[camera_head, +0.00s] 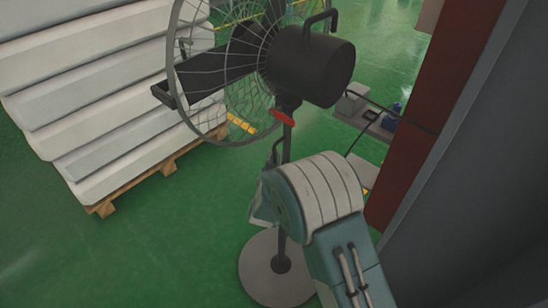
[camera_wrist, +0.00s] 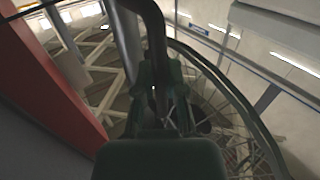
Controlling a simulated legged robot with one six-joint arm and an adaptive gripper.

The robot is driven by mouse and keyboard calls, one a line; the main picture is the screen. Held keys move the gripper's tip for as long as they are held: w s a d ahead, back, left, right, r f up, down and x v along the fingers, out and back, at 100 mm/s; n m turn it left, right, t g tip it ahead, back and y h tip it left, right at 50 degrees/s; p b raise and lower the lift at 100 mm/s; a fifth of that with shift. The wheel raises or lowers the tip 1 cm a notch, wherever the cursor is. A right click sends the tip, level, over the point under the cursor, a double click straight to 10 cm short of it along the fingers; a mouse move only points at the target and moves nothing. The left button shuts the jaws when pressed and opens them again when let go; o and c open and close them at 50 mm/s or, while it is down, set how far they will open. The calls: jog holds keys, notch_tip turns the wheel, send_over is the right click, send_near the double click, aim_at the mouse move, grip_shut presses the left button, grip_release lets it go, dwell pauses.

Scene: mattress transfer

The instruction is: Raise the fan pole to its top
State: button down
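The standing fan has a dark motor housing (camera_head: 312,66) and a round wire cage (camera_head: 235,62). A red collar (camera_head: 284,118) sits below the housing. The dark pole (camera_head: 287,140) runs down to a round grey base (camera_head: 270,285); my arm hides much of it. In the wrist view, the cage (camera_wrist: 235,95) fills the right, and a dark curved bar (camera_wrist: 155,25) comes down to my gripper (camera_wrist: 158,88). The fingers are close around this bar's lower end; whether they clamp it is unclear.
A stack of white mattresses (camera_head: 95,95) lies on a wooden pallet (camera_head: 155,180) at left. A dark red post (camera_head: 420,125) and grey wall (camera_head: 475,190) stand close at right. A cable (camera_head: 385,108) runs from the fan. Green floor (camera_head: 165,255) is clear at lower left.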

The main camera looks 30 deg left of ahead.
aim_at(274, 113)
notch_tip(274, 113, up, 17)
jog(key=shift+a, duration=0.15)
dwell(0.5)
jog(key=c, duration=0.8)
grip_release()
jog(key=shift+o, duration=0.6)
jog(key=shift+f, duration=0.15)
jog(key=shift+f, duration=0.1)
jog(key=v, duration=1.2)
